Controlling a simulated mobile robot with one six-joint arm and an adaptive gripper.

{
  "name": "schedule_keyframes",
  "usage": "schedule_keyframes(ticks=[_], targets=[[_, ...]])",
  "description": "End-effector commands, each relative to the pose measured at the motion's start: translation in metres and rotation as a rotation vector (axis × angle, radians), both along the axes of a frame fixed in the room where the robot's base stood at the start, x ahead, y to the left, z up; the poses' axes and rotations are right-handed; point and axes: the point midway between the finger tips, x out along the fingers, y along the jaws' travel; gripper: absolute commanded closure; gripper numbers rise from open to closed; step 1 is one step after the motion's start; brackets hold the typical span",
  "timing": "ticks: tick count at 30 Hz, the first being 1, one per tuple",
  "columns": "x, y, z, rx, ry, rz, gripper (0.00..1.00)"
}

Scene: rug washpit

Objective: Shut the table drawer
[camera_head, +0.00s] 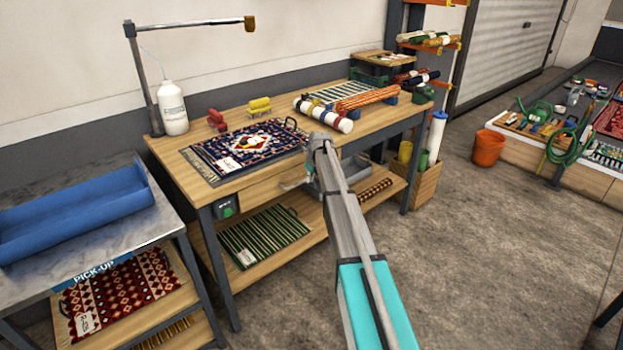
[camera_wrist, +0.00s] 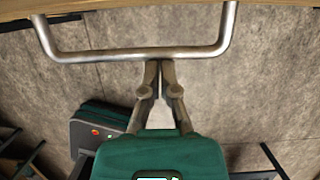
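The work table (camera_head: 180,150) has a wooden drawer front (camera_head: 262,190) under its front edge, partly hidden by my arm. I cannot tell how far the drawer stands out. In the wrist view a U-shaped metal handle (camera_wrist: 110,55) crosses the top below a wooden edge. My gripper (camera_wrist: 159,64) has its fingers together, with the tips at the lower edge of the handle bar. The bar runs unbroken past the tips, and I see nothing between the fingers. I cannot tell whether they touch it.
A control box (camera_head: 225,207) hangs under the table's left end. A patterned rug (camera_head: 245,148) and rolled rugs (camera_head: 368,99) lie on top. A striped rug (camera_head: 263,238) lies on the lower shelf.

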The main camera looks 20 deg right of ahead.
Motion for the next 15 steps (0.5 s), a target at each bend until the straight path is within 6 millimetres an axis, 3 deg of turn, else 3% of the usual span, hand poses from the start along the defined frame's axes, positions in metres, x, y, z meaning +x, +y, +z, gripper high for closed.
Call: schedule_keyframes(ticks=[8, 15], targets=[[-0.027, -0.015, 0.009, -0.005, 0.010, -0.001, 1.00], [-0.030, -0.018, 0.032, -0.006, 0.012, -0.001, 1.00]])
